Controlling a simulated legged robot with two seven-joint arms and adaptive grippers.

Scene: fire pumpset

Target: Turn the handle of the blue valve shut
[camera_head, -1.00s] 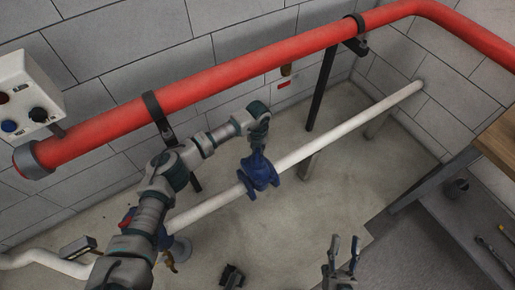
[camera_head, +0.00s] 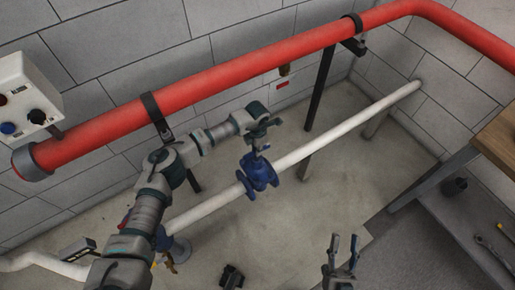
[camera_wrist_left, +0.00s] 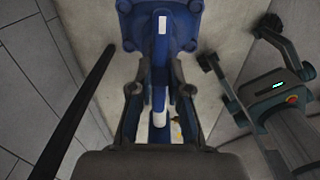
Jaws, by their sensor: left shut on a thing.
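The blue valve (camera_head: 260,172) sits on the white pipe in the head view. Its blue body also shows at the top of the left wrist view (camera_wrist_left: 160,25). My left gripper (camera_head: 262,143) is above the valve. In the left wrist view its two fingers (camera_wrist_left: 160,92) are closed on either side of the blue handle (camera_wrist_left: 160,70), a narrow bar with white patches. My right gripper (camera_head: 343,243) is at the bottom of the head view, with its fingers apart and nothing between them. It stands well away from the valve.
A thick red pipe (camera_head: 235,85) runs along the grey block wall above the white pipe (camera_head: 335,138). A dark post (camera_head: 319,90) stands behind the valve. A control box (camera_head: 25,97) is at the left, and a wooden-topped bench (camera_head: 500,130) at the right.

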